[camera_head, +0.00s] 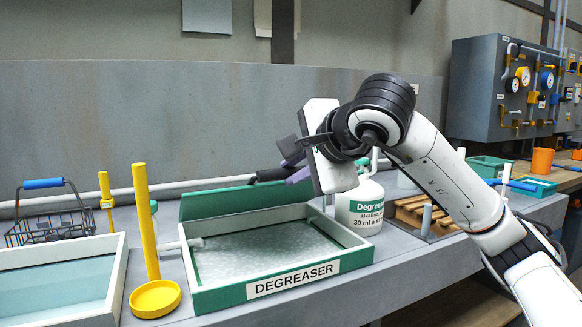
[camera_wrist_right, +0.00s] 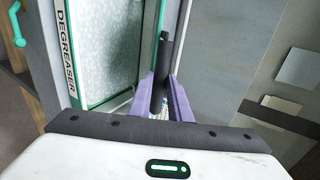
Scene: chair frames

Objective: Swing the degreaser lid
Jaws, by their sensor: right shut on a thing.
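The degreaser tank (camera_head: 260,287) is a green and white tray labelled DEGREASER, with pale, bubbly liquid inside. Its green lid (camera_head: 222,203) stands raised along the tank's back edge, so the tank is open. A black handle (camera_head: 268,174) sticks out at the lid's upper right. My right gripper (camera_head: 292,174), with purple fingers, is shut on this handle. In the right wrist view the dark handle (camera_wrist_right: 166,52) lies between the fingers, beside the tank (camera_wrist_right: 67,50). The gripper body hides part of the lid's right end. My left gripper is not in view.
A yellow post on a round base (camera_head: 155,298) stands left of the tank, near another bath (camera_head: 118,285) and a wire basket (camera_head: 50,222). A white degreaser jug (camera_head: 360,207) stands close at the tank's right. The grey back wall (camera_head: 120,120) rises behind.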

